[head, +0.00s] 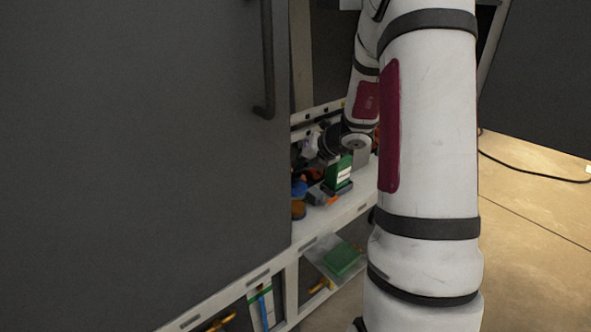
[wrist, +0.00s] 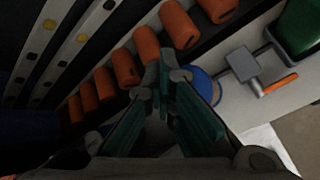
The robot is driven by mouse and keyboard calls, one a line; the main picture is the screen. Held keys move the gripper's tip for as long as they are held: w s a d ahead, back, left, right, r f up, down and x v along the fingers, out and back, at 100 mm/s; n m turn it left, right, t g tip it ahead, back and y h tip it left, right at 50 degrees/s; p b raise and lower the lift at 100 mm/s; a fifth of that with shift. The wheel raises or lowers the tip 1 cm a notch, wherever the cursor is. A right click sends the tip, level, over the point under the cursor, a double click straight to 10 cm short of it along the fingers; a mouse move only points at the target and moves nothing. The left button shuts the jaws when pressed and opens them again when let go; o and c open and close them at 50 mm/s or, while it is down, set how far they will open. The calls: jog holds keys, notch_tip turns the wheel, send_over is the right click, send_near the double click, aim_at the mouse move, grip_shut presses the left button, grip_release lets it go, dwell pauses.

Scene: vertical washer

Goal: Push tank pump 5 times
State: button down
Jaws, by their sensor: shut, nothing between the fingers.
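My gripper (wrist: 163,88) shows in the wrist view with its teal fingers together and nothing between them. Its tips point at a row of orange cylinders (wrist: 148,45) on a dark strip. A blue round part (wrist: 205,84) lies just right of the tips, apart or touching I cannot tell. I cannot tell for sure which part is the tank pump. In the head view, my arm reaches down to the cluttered white shelf (head: 345,212), and the fingers are not clear there.
A large dark door panel (head: 140,150) with a handle (head: 267,70) fills the left. A green box (head: 338,174) stands on the shelf. In the wrist view, a grey block (wrist: 243,65) lies right of the blue part. Open floor (head: 535,240) with a cable is at right.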

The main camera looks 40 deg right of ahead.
jog(key=shift+r, duration=0.1)
dwell(0.3)
jog(key=shift+r+p, duration=1.5)
jog(key=shift+p, duration=0.15)
notch_tip(320, 180, up, 5)
jog(key=p, duration=0.5)
jog(key=shift+r+p, duration=0.1)
jog(key=shift+p, duration=0.2)
dwell(1.0)
